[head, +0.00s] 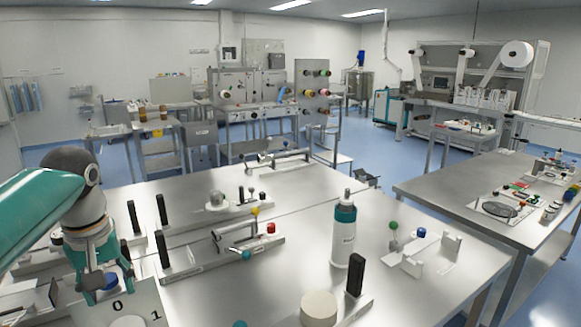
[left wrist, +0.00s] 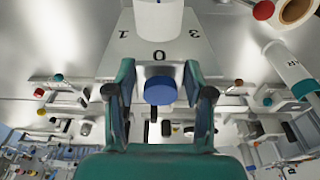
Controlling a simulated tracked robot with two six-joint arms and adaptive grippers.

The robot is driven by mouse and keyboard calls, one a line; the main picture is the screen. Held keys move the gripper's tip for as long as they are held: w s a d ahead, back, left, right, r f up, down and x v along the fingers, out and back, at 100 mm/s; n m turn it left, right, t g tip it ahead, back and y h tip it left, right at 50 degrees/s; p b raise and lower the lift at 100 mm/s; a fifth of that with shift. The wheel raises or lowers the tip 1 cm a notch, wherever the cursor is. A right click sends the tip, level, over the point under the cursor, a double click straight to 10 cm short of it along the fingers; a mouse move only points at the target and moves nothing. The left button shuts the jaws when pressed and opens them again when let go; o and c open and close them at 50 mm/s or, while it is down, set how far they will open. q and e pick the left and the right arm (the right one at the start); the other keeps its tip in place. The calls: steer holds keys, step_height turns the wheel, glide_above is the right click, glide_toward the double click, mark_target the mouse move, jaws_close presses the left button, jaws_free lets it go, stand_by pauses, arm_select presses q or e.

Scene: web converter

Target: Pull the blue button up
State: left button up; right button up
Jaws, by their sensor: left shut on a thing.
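The blue button (left wrist: 160,91) is a round blue cap at the edge of a white panel (left wrist: 190,50) marked with 0, 1 and 3 in the left wrist view. My left gripper (left wrist: 159,97) has one finger on each side of the button and is shut on it. In the head view, my left gripper (head: 106,283) reaches down at the lower left, beside the panel (head: 140,305) with its 0 and 1. There the button (head: 110,281) is mostly hidden by the fingers. My right gripper is in neither view.
A white cylinder (left wrist: 158,15) stands on the panel close by. On the steel table, a teal and white bottle (head: 344,235), a black upright handle (head: 355,275) and a cream disc (head: 319,308) stand to the right. Rails with black handles (head: 163,250) lie behind.

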mark_target(108, 282)
arm_select(q)
steer(key=shift+r+p, duration=0.4)
steer(key=shift+r, duration=0.15)
stand_by(0.4)
steer(key=o, duration=1.6)
steer(key=shift+c, duration=0.2)
steer(key=shift+r+p, duration=2.95)
steer(key=shift+p, duration=0.4)
